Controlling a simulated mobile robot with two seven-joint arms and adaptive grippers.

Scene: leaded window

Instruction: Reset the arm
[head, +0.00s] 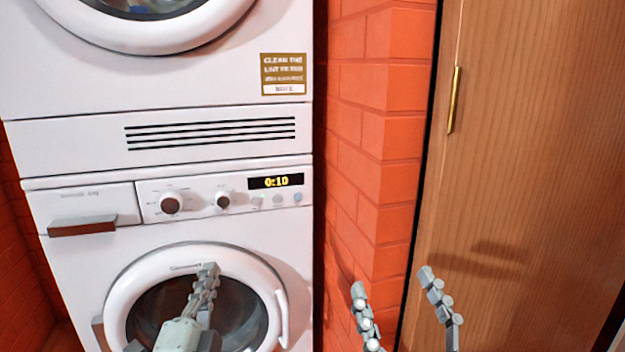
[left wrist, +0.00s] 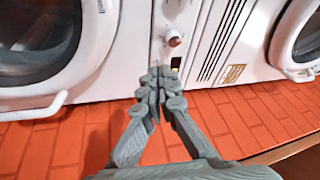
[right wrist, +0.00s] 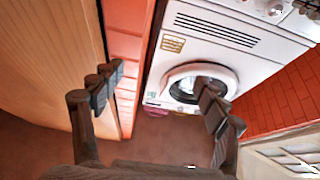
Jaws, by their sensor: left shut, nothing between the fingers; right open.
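My left gripper (head: 207,275) is shut and empty in front of the lower machine's round door (head: 130,290). In the left wrist view its fingertips (left wrist: 158,84) meet, with the control knob and display behind them. My right gripper (head: 392,282) is open and empty at the lower right of the head view, in front of the brick wall edge and the wooden door. In the right wrist view its fingers (right wrist: 161,98) are wide apart with nothing between them.
A white stacked washer and dryer (head: 80,150) stands at the left, with a display (head: 276,182) reading 0:10. An orange brick wall (head: 375,150) separates it from a wooden door (head: 540,150) with a brass handle (head: 454,100). Brown floor (right wrist: 165,135) shows in the right wrist view.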

